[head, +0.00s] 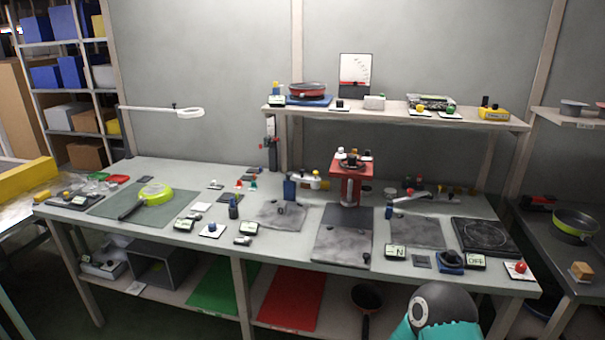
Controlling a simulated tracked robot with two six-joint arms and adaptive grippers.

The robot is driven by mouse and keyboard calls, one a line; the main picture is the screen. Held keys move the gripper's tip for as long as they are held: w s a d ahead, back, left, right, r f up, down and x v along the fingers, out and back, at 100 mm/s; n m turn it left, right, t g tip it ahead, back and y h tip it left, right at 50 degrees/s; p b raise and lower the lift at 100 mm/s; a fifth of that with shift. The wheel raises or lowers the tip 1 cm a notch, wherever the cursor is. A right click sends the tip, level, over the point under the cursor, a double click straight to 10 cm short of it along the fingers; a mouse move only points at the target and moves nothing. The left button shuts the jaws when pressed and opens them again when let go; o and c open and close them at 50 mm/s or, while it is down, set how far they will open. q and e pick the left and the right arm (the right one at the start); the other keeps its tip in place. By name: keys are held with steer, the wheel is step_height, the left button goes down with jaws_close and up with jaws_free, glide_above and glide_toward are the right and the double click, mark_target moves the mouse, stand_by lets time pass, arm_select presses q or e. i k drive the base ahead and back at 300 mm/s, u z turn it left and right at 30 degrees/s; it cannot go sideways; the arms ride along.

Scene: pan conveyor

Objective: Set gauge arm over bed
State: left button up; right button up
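Two arm-like fixtures stand on the long grey bench, and I cannot tell for sure which is the gauge arm. One is a blue post with a white arm (304,181), at the back edge of a grey mottled plate (278,216). The other is a grey metal arm (408,197) at the back of another grey plate (414,233). Between them a red press-like stand (350,182) rises behind a larger grey bed plate (343,246). Neither gripper shows; only a teal and dark part of my arm is at the bottom right.
A green-rimmed pan (152,195) lies on a dark mat (103,206) at the left. A black hot plate (485,237) is at the right. A raised shelf (398,116) holds a red pan (307,90). Small gauges and knobs crowd the bench's front edge.

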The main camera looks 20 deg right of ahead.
mark_target(315, 183)
steer(key=z, duration=0.05)
steer(key=i, duration=0.85)
